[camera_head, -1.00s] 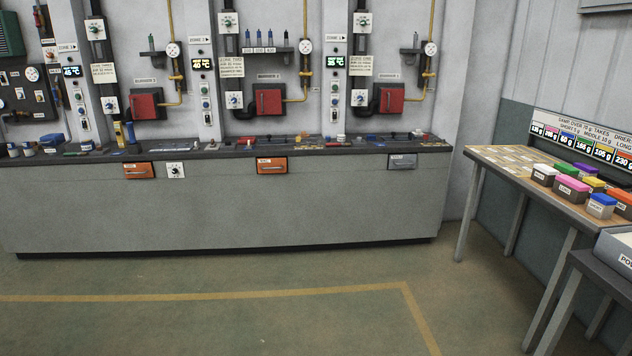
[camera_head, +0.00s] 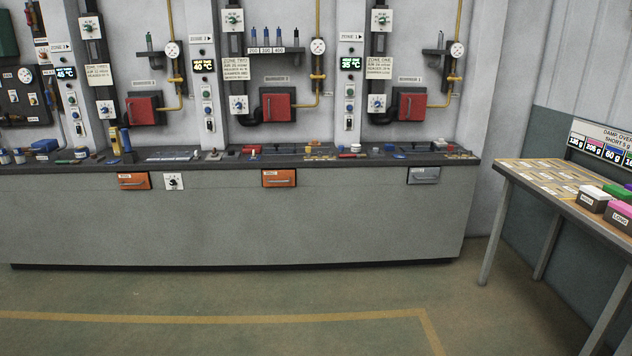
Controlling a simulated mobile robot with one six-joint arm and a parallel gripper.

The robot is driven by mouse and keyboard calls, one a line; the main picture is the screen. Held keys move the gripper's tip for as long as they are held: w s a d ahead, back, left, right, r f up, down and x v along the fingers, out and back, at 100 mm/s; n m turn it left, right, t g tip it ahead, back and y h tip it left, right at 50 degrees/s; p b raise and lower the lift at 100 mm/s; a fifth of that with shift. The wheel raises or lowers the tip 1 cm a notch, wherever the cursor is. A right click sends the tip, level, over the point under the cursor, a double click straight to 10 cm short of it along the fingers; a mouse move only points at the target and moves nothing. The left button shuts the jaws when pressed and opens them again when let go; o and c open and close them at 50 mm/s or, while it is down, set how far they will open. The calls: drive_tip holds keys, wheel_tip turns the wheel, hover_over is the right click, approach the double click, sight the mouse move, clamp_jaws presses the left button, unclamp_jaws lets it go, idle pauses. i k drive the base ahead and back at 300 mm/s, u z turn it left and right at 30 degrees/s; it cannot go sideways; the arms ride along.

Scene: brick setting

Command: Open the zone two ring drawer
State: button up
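Three small drawers are set in the front of the long grey counter (camera_head: 240,222), just under its dark top. An orange drawer (camera_head: 134,181) is at left, another orange drawer (camera_head: 279,178) is at the middle, and a grey drawer (camera_head: 423,175) is at right. All three look shut, each with a handle. Their labels are too small to read. A "ZONE TWO" sign (camera_head: 237,69) hangs on the wall above and left of the middle orange drawer. A "ZONE ONE" sign (camera_head: 379,68) hangs farther right. My gripper is not in view.
A knob panel (camera_head: 173,181) sits beside the left orange drawer. Red burner boxes (camera_head: 277,105) are on the wall. A table (camera_head: 545,195) with coloured boxes stands at right. The green floor with a yellow line (camera_head: 200,319) is clear before the counter.

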sight(271, 176)
drive_tip(key=u, duration=0.25)
drive_tip(key=i, duration=1.55)
drive_tip(key=u, duration=0.5)
drive_tip(key=i, duration=0.8)
drive_tip(key=u, duration=0.45)
drive_tip(key=i, duration=1.35)
drive_tip(key=u, duration=0.3)
